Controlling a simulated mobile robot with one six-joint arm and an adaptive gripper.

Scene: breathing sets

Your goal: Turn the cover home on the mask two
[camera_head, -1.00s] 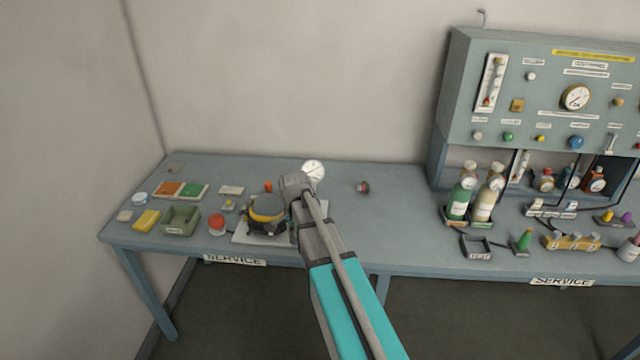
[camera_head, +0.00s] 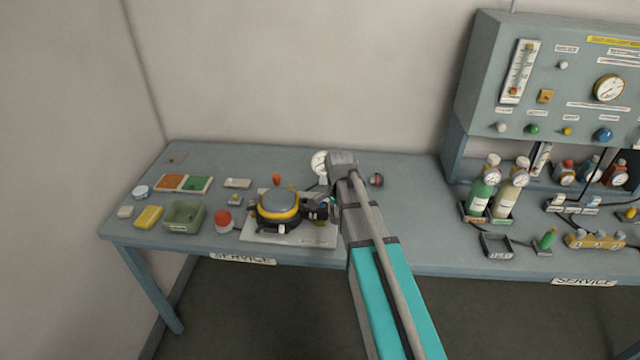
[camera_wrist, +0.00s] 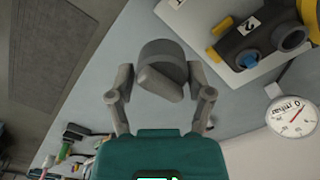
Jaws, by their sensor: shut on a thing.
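The mask two (camera_head: 278,208) is a dark body with a yellow ring and a grey domed top. It lies on a white board (camera_head: 300,236) on the bench. In the wrist view the mask (camera_wrist: 238,42) is cut off at the upper right, with a blue knob and a round dark port facing my gripper. My gripper (camera_wrist: 160,78) is shut on a grey rounded piece (camera_wrist: 163,52), which looks like the cover. The cover is apart from the mask. In the head view my gripper is just right of the mask, its fingertips hidden behind my arm.
A white dial gauge (camera_head: 319,163) stands behind, close to my arm. A small dark-red item (camera_head: 376,180) lies to the right. A red-topped jar (camera_head: 223,221) and a green bin (camera_head: 184,217) stand left. Bench between my arm and the bottles (camera_head: 483,190) is mostly clear.

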